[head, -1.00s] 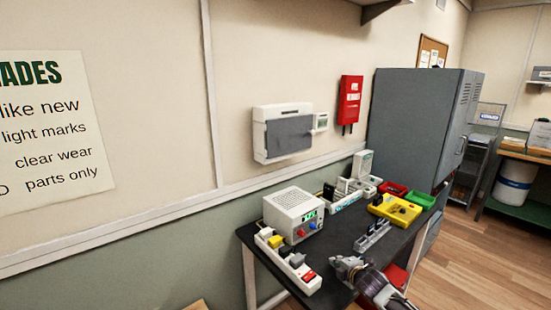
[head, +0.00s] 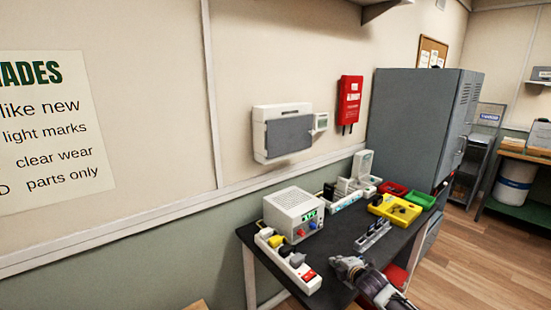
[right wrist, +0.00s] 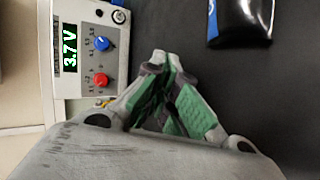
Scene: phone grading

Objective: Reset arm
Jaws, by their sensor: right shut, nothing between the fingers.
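My right gripper (head: 340,262) shows at the bottom of the head view, over the front part of the dark bench (head: 338,236). In the right wrist view my right gripper (right wrist: 158,55) has its green-padded fingers drawn together at the tips, with nothing between them. It is close to the white power supply (right wrist: 90,58), which reads 3.7 V, and apart from it. My left gripper is not in view.
The power supply (head: 294,208) stands at the bench's left, behind a white power strip (head: 288,262). A black item (right wrist: 240,20) lies near the gripper.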

